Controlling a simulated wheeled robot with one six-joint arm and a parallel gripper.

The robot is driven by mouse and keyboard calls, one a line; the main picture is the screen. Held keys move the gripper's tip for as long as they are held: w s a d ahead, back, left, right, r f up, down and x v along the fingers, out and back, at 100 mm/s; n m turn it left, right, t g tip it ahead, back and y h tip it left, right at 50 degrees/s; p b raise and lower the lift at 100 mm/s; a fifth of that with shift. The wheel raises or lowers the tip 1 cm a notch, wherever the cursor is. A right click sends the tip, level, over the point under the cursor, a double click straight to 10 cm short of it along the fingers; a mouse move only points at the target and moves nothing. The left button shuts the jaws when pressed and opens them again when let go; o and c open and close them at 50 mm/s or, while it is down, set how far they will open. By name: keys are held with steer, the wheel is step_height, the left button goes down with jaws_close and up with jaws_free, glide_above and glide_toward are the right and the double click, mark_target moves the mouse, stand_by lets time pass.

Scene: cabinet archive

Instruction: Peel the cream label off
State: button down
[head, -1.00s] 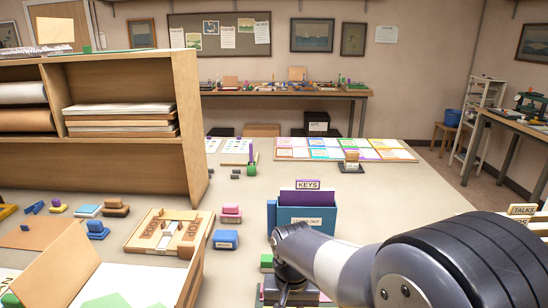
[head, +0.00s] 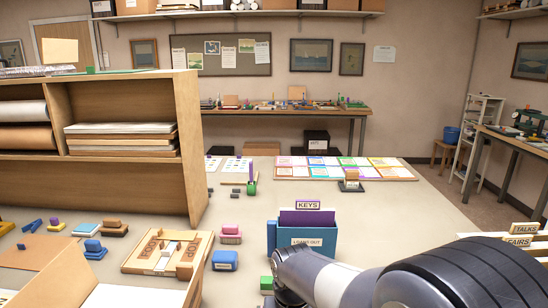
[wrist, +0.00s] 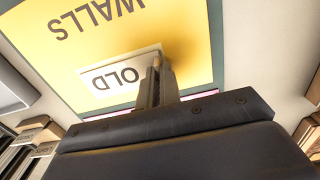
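In the wrist view a pale cream label (wrist: 112,77) reading OLD lies on a yellow card (wrist: 85,35) marked WALLS, with a grey-green border. The lettering appears upside down. My gripper (wrist: 160,66) is at the right end of the label, its two narrow fingers close together and overlapping that end. Whether the label's edge is between the fingers cannot be made out. A shadow falls on the card just right of the fingertips. In the head view my arm hides this spot, and neither the label nor my fingertips show.
A blue box (head: 308,251) with a purple KEYS card (head: 307,217) stands just beyond my arm. Stamps, a wooden tray (head: 140,262) and a blue block (head: 225,260) lie to the left. A wooden shelf unit (head: 196,150) stands at left. The tabletop beyond the box is partly clear.

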steer(key=shift+r, duration=0.15)
step_height(320, 180, up, 9)
steer(key=p, duration=0.8)
steer(key=shift+d, duration=0.1)
stand_by(0.4)
